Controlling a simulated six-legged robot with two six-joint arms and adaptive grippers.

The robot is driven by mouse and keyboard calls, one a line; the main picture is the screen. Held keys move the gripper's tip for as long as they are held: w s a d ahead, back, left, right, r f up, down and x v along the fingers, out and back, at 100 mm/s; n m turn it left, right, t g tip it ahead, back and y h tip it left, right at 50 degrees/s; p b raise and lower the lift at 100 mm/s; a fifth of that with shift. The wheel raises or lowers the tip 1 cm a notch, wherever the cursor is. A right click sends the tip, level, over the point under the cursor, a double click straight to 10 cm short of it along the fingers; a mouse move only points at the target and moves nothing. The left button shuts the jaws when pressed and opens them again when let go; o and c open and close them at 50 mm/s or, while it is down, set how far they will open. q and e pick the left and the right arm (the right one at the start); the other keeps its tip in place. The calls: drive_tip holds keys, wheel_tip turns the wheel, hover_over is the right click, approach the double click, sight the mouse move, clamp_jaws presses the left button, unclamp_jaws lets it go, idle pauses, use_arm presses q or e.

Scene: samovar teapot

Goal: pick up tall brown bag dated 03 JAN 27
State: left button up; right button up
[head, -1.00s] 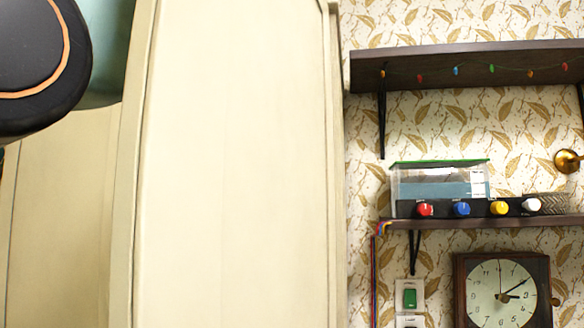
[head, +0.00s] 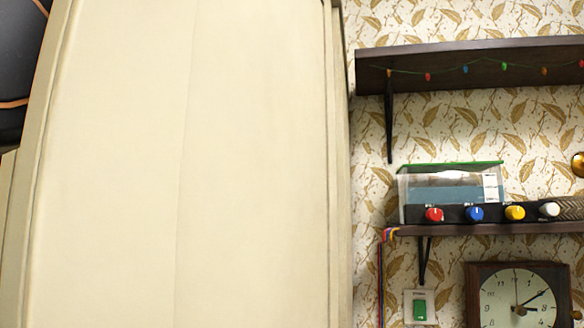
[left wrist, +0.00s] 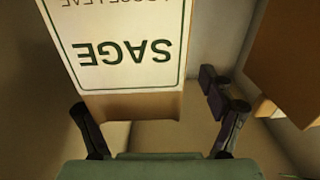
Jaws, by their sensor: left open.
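A brown bag (left wrist: 130,106) with a white label reading SAGE, upside down in the picture, is in the left wrist view. Its far end runs out of the top of the frame, and no date shows on the visible part. My left gripper (left wrist: 156,106) is open, with one dark finger to each side of the bag's near end. I cannot tell how deep the bag lies between the fingers. The bag and both grippers are out of the head view.
A cream panel (head: 200,170) fills much of the head view. To its right are dark shelves (head: 470,66), a clear green-lidded box (head: 450,180), coloured knobs (head: 475,214) and a clock (head: 518,295). A brown block-like thing (left wrist: 290,60) is right of the bag.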

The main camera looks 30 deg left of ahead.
use_arm(q)
drive_tip(key=shift+w+d+f, duration=0.15)
drive_tip(key=shift+w+d, duration=0.1)
drive_tip(key=shift+w, duration=0.2)
drive_tip(key=shift+w+d+f, duration=0.15)
drive_tip(key=shift+w+d, duration=0.05)
drive_tip(key=shift+w, duration=0.25)
drive_tip(key=shift+d, duration=0.2)
drive_tip(key=shift+s+a, duration=0.15)
drive_tip(key=shift+s, duration=0.35)
drive_tip(key=c, duration=0.3)
drive_tip(key=shift+s+a+r, duration=0.1)
drive_tip(key=shift+s+a, duration=0.25)
drive_tip(key=shift+a, duration=0.05)
drive_tip(key=c, duration=0.3)
drive_tip(key=shift+w+d+f, duration=0.2)
drive_tip(key=shift+w+d, duration=0.15)
drive_tip(key=shift+w, duration=0.1)
drive_tip(key=c, duration=0.6)
drive_tip(key=shift+s+a, duration=0.1)
drive_tip(key=shift+a, duration=0.05)
clamp_jaws()
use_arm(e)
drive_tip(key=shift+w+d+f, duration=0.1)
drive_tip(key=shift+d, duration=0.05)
